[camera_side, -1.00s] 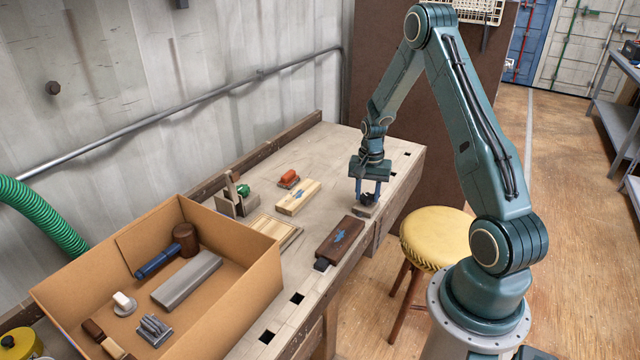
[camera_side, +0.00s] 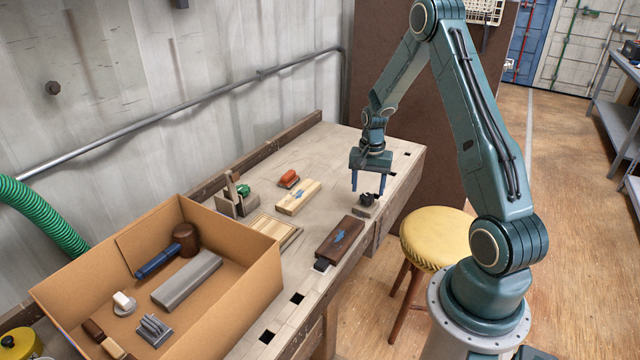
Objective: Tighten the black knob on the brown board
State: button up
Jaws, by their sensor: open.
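A black knob (camera_side: 367,198) stands on a small grey-brown block (camera_side: 365,211) at the right front edge of the workbench. A dark brown board (camera_side: 340,236) with a blue mark lies nearer the camera, with a small dark piece (camera_side: 321,265) at its near end. My gripper (camera_side: 368,188) is open and points down, just above the black knob. Its two blue fingers are apart with nothing between them. The knob is small, so I cannot tell how tight it sits.
A pale board with a blue mark (camera_side: 297,197), an orange-topped block (camera_side: 289,179) and a wooden holder (camera_side: 236,203) with a green item stand left of my gripper. A cardboard box (camera_side: 262,290) with tools fills the bench's near end. A yellow stool (camera_side: 437,238) stands in front.

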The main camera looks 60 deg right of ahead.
aim_at(366, 196)
notch_tip(366, 196, up, 11)
jog(key=shift+r, duration=0.15)
dwell(0.4)
jog(key=s+a+r+n+t+h, duration=0.1)
jog(key=s+a+r+n+t, duration=0.15)
jog(key=a+r+n, duration=0.85)
jog(key=s+a+r+n+t, duration=0.1)
jog(key=s+a+r+n, duration=0.1)
jog(key=s+a, duration=0.4)
jog(key=s+a+r+n+t+y, duration=0.1)
jog(key=s+a+r+t, duration=0.1)
jog(key=s+a, duration=0.5)
jog(key=a+r, duration=0.1)
jog(key=a, duration=0.4)
jog(key=shift+a+n, duration=0.2)
jog(key=shift+n, duration=0.2)
